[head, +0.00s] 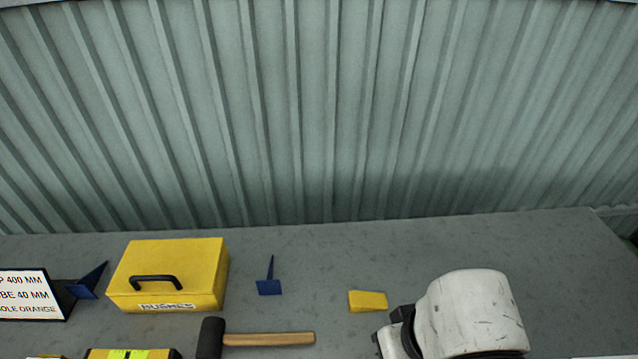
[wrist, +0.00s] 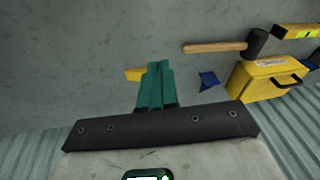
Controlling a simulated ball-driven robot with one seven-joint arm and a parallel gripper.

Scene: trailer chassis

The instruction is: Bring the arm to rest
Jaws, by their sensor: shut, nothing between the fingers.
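My gripper (wrist: 155,85) shows in the wrist view with its teal fingers together and nothing between them. It is above the grey bench, and a yellow block (wrist: 133,74) appears just beside the fingertips in that picture. I cannot tell how high the fingers are over the bench. In the head view, my white arm (head: 468,315) is at the lower right, and the fingers are not visible there. The yellow block also shows in the head view (head: 368,301), left of my arm.
A yellow case (head: 168,270) with a black handle, a blue stand (head: 269,284) and a mallet (head: 265,339) are on the bench (head: 560,250). A sign (head: 30,294) is at far left, and a yellow level (head: 130,353) is in front. A corrugated wall (head: 320,110) rises behind.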

